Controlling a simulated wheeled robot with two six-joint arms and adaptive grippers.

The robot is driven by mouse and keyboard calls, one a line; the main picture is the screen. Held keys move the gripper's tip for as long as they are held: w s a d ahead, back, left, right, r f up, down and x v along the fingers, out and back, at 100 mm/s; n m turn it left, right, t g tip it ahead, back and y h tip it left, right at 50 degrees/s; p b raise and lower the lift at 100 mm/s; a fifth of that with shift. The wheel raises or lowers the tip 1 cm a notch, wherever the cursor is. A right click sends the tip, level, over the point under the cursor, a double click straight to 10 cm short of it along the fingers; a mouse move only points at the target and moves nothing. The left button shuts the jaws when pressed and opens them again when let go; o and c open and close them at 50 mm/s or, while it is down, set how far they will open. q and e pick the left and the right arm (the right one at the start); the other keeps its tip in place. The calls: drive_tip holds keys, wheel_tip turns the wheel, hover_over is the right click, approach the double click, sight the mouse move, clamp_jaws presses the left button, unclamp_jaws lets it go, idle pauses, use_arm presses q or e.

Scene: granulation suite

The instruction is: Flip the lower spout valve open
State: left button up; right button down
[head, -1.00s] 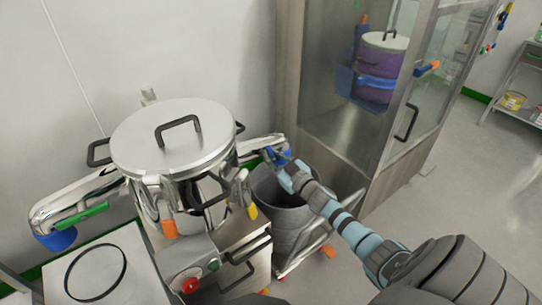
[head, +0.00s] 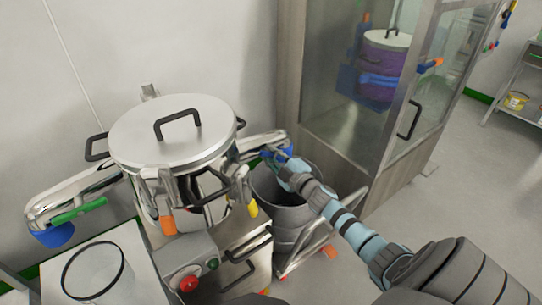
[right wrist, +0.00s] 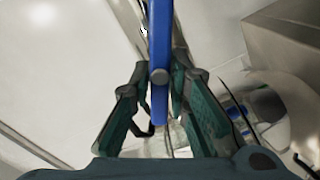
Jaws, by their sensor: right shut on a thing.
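The steel vessel (head: 178,150) has a lid with a black handle and a spout on each side. The right spout (head: 255,141) ends in a blue part (head: 276,152) above a grey bin. My right gripper (head: 284,163) is at that spout end. In the right wrist view, a blue lever (right wrist: 160,45) with a round grey pivot runs between the fingers of my right gripper (right wrist: 167,75), which is shut on it. In the head view the fingers and lever are small and partly hidden. The left spout (head: 72,195) has a green handle (head: 78,210) and a blue end (head: 53,235). My left gripper is out of view.
The grey bin (head: 290,215) stands under the right spout on a wheeled frame. A glass-fronted cabinet (head: 345,115) holds a purple drum at the right. A control box with a red button (head: 189,284) is at the front. Open floor lies at the right.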

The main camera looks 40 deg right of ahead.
drive_tip(key=n, duration=0.1)
drive_tip(key=n+b, duration=0.1)
drive_tip(key=shift+f+n, duration=0.2)
drive_tip(key=shift+n, duration=0.1)
drive_tip(key=n, duration=0.2)
drive_tip(key=shift+a+f+n+b, duration=0.1)
drive_tip(key=shift+n+b, duration=0.2)
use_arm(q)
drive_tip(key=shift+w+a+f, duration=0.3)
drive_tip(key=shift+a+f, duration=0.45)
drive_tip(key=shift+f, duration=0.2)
use_arm(e)
drive_tip(key=shift+n, duration=0.4)
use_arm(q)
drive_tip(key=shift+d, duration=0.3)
use_arm(e)
drive_tip(key=c, duration=1.6)
unclamp_jaws()
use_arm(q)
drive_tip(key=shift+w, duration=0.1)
